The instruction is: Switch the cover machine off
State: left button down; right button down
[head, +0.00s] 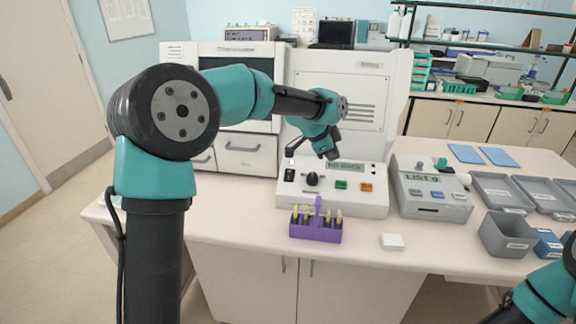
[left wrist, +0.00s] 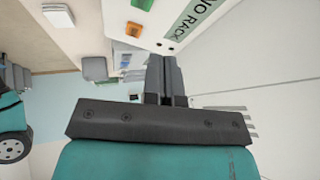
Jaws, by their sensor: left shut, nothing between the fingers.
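A white control box (head: 320,203) with a green display reading "NO RACK" (head: 345,167) stands on the bench in front of a tall white machine (head: 340,92). It has a black rocker switch (head: 289,175) at its left, a black knob (head: 312,179), a green button (head: 341,185) and an orange button (head: 366,187). My left gripper (head: 331,155) is shut and empty, just above and behind the display's left part. In the left wrist view, the closed fingers (left wrist: 166,78) point toward the box, whose display (left wrist: 192,20) shows at the top. I cannot tell whether they touch it.
A purple rack (head: 316,232) stands in front of the box, with a white block (head: 392,241) to its right. A grey device (head: 432,200) with a "LIST" display and grey trays (head: 503,190) are further right. Part of my right arm shows at lower right.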

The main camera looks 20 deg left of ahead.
pick_arm(q)
notch_tip(320, 180, up, 6)
jog(key=m+g+y, duration=0.1)
jog(key=g+y, duration=0.1)
send_over(290, 172)
jog(key=s+a, duration=0.3)
jog(key=s, duration=0.2)
jog(key=shift+w+f, duration=0.2)
jog(key=x, duration=1.2)
jog(key=shift+w+a+f, duration=0.25)
jog(key=shift+w+f, duration=0.35)
jog(key=shift+f, duration=0.3)
jog(key=shift+a, duration=0.1)
